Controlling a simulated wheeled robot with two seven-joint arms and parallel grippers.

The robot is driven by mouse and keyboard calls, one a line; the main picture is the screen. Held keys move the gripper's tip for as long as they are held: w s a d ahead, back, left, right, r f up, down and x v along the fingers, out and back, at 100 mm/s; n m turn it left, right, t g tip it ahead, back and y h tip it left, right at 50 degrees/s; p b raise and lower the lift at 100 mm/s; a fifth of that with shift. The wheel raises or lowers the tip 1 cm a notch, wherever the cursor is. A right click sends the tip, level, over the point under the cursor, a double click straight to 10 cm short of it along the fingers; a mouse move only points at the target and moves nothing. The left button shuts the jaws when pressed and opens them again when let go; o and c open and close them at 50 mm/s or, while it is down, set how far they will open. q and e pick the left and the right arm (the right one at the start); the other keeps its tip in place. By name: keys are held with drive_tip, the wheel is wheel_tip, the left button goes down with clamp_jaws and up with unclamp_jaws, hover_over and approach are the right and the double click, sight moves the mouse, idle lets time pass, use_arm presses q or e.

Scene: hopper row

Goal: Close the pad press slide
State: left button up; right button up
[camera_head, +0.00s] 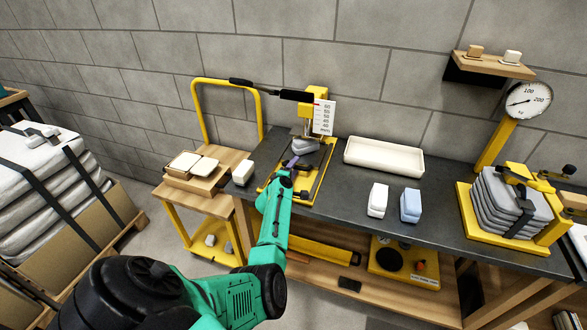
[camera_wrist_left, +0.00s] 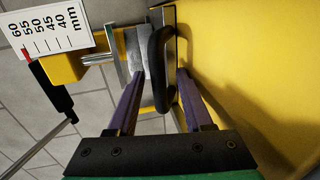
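The pad press (camera_head: 321,180) stands on the dark bench, with a yellow base, rails, and a white millimetre scale (camera_head: 324,117) at its back. A grey pad-like block (camera_head: 305,145) sits under the press head. My left gripper (camera_head: 290,163) reaches over the front of the press. In the left wrist view, its purple fingers (camera_wrist_left: 158,80) are spread on either side of a black loop handle (camera_wrist_left: 161,70) on the slide. The handle is between the fingers, with a gap to the left one; contact at the right one is unclear. My right gripper is not in view.
A white tray (camera_head: 384,157), a white block (camera_head: 377,200) and a blue block (camera_head: 410,205) are right of the press. A white block (camera_head: 243,173) stands close on its left. A yellow trolley (camera_head: 200,205) is further left. A scale with stacked grey bags (camera_head: 510,203) is at right.

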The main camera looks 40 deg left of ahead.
use_arm(q)
drive_tip(key=shift+w+a, duration=0.1)
drive_tip(key=shift+w, duration=0.05)
drive_tip(key=shift+s+r+p, duration=0.15)
drive_tip(key=shift+s+p, duration=0.2)
drive_tip(key=p+v, duration=0.5)
drive_tip(key=v, duration=0.4)
drive_tip(key=shift+r+p, duration=0.15)
drive_tip(key=shift+p, duration=0.25)
drive_tip(key=v, duration=0.3)
drive_tip(key=p+v, duration=0.1)
drive_tip(key=v, duration=0.1)
drive_tip(key=shift+f, duration=0.3)
